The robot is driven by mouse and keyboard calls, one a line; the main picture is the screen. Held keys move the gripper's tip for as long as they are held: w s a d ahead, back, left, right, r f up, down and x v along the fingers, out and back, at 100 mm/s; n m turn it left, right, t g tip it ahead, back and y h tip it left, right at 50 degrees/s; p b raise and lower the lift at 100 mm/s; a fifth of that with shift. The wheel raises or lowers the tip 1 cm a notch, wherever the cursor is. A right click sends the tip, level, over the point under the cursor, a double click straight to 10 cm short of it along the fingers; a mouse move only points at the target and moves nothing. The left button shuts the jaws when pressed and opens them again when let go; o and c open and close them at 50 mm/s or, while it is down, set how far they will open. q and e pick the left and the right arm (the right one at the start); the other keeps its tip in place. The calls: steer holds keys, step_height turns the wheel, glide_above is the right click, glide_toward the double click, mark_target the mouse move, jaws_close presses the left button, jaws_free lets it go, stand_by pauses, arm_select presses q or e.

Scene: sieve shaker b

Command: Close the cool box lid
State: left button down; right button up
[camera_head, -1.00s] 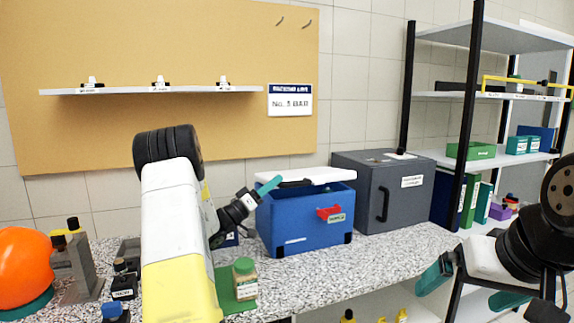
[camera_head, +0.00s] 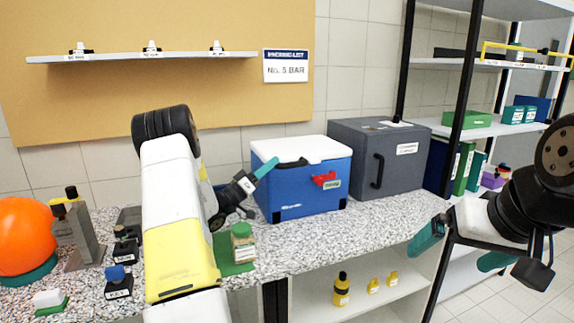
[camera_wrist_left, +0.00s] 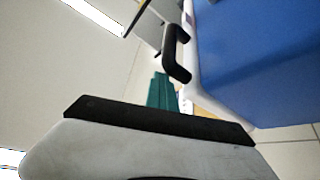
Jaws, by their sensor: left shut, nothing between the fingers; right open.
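The cool box (camera_head: 300,195) is blue with a red latch and stands on the speckled worktop. Its white lid (camera_head: 310,148) lies flat on top and no gap shows along its front edge. A black handle (camera_head: 291,164) sits at the front left, by the lid's edge. My left gripper (camera_head: 267,166) is shut and empty, its teal tips at the box's left front corner; contact cannot be told. In the left wrist view the box's blue wall (camera_wrist_left: 265,60) fills the right, near the teal fingers (camera_wrist_left: 160,92). My right gripper (camera_head: 461,248) is open and empty, well right of the box.
A grey cabinet (camera_head: 398,172) stands close to the right of the box. A jar on a green mat (camera_head: 233,266) is in front of my left gripper. An orange ball (camera_head: 24,236) and small labelled items are at far left. Worktop before the box is clear.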

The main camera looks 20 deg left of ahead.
arm_select(q)
steer(key=s+d+r, duration=0.3)
steer(key=s, duration=0.4)
steer(key=s+d+r, duration=0.2)
steer(key=s+d, duration=0.2)
steer(key=s, duration=0.4)
steer(key=s+d+m+g+h, duration=0.2)
steer(key=s+d+m+g, duration=0.3)
steer(key=s+d+g, duration=1.05)
steer(key=s+f+n+g+y, duration=0.2)
steer(key=s+f+g+y, duration=0.1)
steer(key=s+f+y, duration=0.4)
steer(key=w+a+r+n+t+y, duration=0.1)
steer(key=a+r+n+t+y, duration=0.2)
steer(key=a+t+y, duration=0.3)
steer(key=shift+w+a+r+n+y, duration=0.3)
steer(key=shift+a+r+y, duration=0.35)
steer(key=shift+a, duration=0.4)
